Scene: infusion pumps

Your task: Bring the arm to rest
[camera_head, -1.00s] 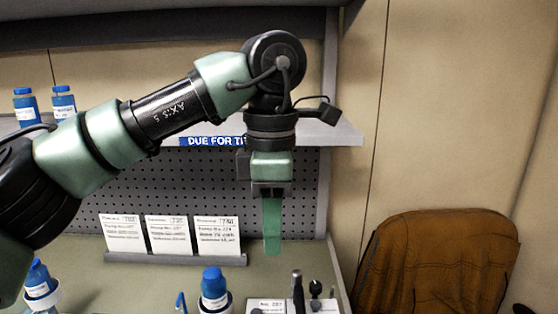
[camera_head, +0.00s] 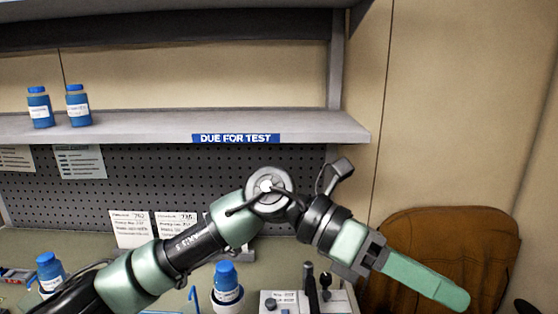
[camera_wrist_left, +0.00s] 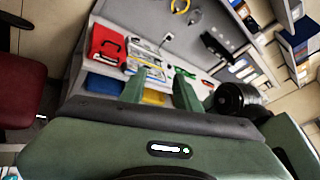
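My left arm comes in from the lower left of the head view, and its green-fingered left gripper (camera_head: 445,290) points down and to the right. It is in front of the brown chair back, beyond the right end of the shelf. In the left wrist view the two green fingers (camera_wrist_left: 160,82) stand apart with nothing held between them. My right gripper is in neither view.
Two blue bottles (camera_head: 58,106) stand on the shelf (camera_head: 300,126) marked "DUE FOR TEST". Blue-capped bottles (camera_head: 226,279) and cards (camera_head: 130,230) are on the bench below. A brown chair (camera_head: 440,235) is at right. The wrist view shows a red case (camera_wrist_left: 106,46).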

